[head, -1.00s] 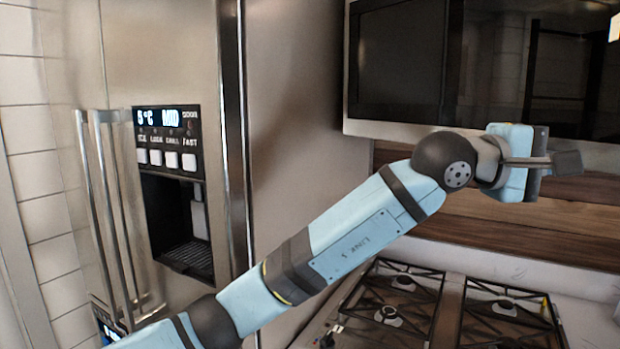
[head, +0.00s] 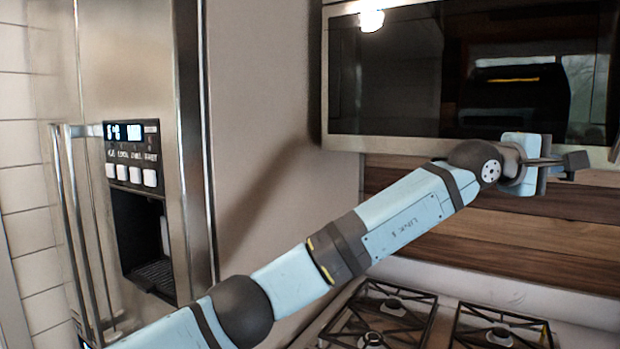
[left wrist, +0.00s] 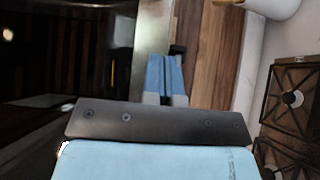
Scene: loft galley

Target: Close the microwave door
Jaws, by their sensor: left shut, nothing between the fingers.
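The microwave (head: 390,75) is mounted above the stove, with a dark glass front and a pale metal frame. Its front looks nearly flat, but its right end is cut off by the picture edge, so I cannot tell whether the door is fully closed. The dark glass front (left wrist: 70,60) also fills the left of the left wrist view. My left gripper (head: 568,163) is shut and empty at the microwave's lower edge, toward its right side. The gripper (left wrist: 176,50) also shows beside the metal lower frame; contact is not clear. My right gripper is in neither view.
A steel fridge (head: 140,60) with a dispenser stands at left. A gas stove (head: 400,310) lies below my left arm. Wood panelling (head: 480,220) covers the wall under the microwave. A pale round vessel (left wrist: 272,8) shows at the wrist view's top right.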

